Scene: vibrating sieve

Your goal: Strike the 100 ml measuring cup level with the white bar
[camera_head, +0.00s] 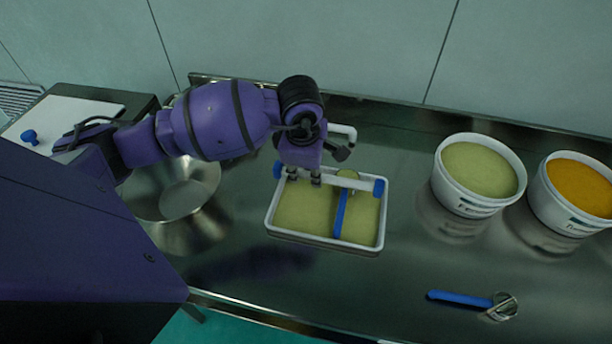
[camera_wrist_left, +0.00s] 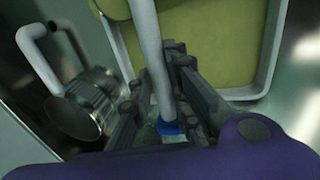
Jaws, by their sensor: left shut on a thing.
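My left gripper (camera_head: 303,180) is shut on the white bar (camera_head: 332,181), which has blue ends. The bar lies crosswise over the back part of the white tray (camera_head: 377,238), which holds pale green powder. A measuring cup (camera_head: 349,174) sits at the bar, its blue handle (camera_head: 342,215) pointing to the tray's front; the bar partly hides the cup. I cannot tell if the bar touches its rim. In the left wrist view the bar (camera_wrist_left: 149,45) runs between the fingers (camera_wrist_left: 163,100), with one blue end (camera_wrist_left: 171,128) below. My right gripper is out of view.
A second blue-handled cup (camera_head: 505,307) lies at the front right. Two white tubs hold green (camera_head: 448,190) and orange powder (camera_head: 538,203). A metal bowl (camera_head: 205,235) stands left of the tray.

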